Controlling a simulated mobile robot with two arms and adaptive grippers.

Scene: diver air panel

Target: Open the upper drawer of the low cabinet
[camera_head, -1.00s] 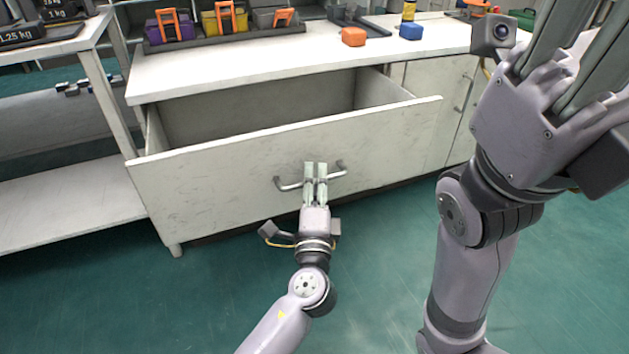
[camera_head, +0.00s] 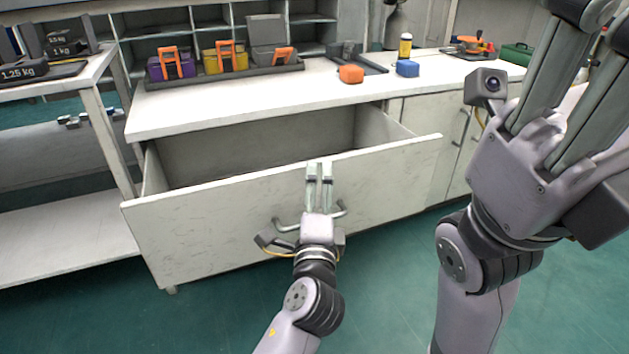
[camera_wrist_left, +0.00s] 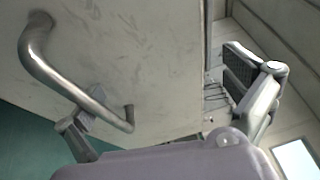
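The upper drawer (camera_head: 240,208) of the low cabinet (camera_head: 190,122) is pulled well out, and its visible inside is empty. Its metal bar handle (camera_head: 284,227) is on the front, partly hidden behind my left gripper (camera_head: 319,168). That gripper's fingertips reach above the handle, near the drawer front's top edge. In the left wrist view its fingers (camera_wrist_left: 165,105) stand wide apart, with the handle (camera_wrist_left: 62,75) at the left finger and the drawer front beside it. I cannot tell whether they touch. My right gripper (camera_head: 590,50) is raised at the right, open and empty.
The countertop holds a tray of coloured bins (camera_head: 225,75), an orange block (camera_head: 351,74), a blue block (camera_head: 407,68) and a yellow bottle (camera_head: 405,45). A white shelf table (camera_head: 75,205) stands close on the left. Green floor (camera_head: 225,320) is clear in front.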

